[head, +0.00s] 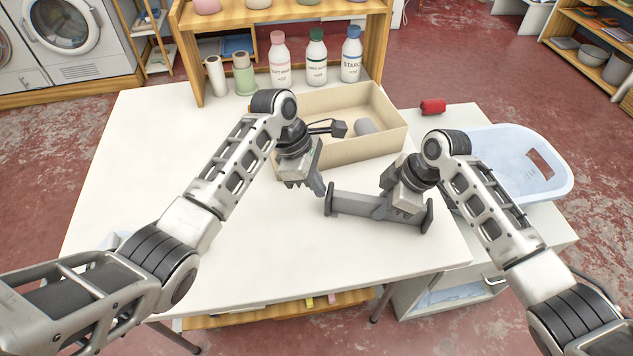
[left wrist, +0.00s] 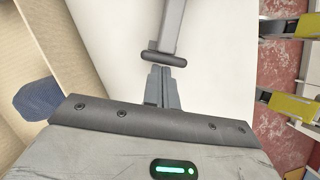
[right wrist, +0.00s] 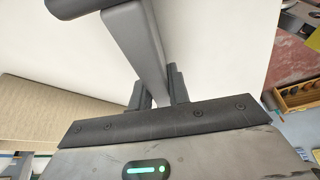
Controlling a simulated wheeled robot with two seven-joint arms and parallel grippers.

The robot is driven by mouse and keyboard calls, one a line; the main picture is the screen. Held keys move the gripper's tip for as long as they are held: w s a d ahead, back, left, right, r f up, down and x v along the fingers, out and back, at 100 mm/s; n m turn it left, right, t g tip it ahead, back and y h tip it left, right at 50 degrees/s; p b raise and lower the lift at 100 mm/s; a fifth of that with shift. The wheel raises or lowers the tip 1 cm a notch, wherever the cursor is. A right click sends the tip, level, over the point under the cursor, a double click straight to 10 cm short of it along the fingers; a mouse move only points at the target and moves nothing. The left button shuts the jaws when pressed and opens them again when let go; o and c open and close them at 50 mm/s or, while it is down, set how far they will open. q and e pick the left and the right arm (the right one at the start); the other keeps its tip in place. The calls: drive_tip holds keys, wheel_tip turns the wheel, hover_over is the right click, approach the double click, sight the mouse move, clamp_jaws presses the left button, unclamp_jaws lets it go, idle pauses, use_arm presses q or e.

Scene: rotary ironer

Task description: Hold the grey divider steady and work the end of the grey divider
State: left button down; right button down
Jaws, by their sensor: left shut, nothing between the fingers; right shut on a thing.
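The grey divider (head: 355,204) is a straight bar with a dark cross-piece at each end, above or on the white table; I cannot tell if it touches. My right gripper (head: 388,207) is shut on it, right of its middle; in the right wrist view the bar (right wrist: 138,42) runs between the two fingers. My left gripper (head: 321,190) is shut and empty, its tips close beside the divider's left end. In the left wrist view the closed fingers (left wrist: 162,76) point at the dark end piece (left wrist: 164,59), touching or nearly touching it.
A beige open box (head: 385,138) stands just behind the grippers with a blue-grey item (head: 366,126) inside. Several bottles stand behind it by a wooden shelf. A red object (head: 433,107) and a pale blue basin (head: 510,165) lie right. The white table (head: 240,260) is clear in front.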

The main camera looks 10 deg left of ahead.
use_arm(q)
drive_tip(key=a, duration=0.4)
drive_tip(key=shift+w+r, duration=0.25)
drive_tip(key=shift+r, duration=0.15)
use_arm(e)
drive_tip(key=shift+a, duration=0.1)
use_arm(q)
drive_tip(key=v, duration=0.9)
drive_tip(key=shift+s+r, duration=0.1)
use_arm(e)
drive_tip(key=c, duration=1.3)
unclamp_jaws()
drive_tip(key=shift+o, duration=0.2)
drive_tip(key=shift+r, duration=0.1)
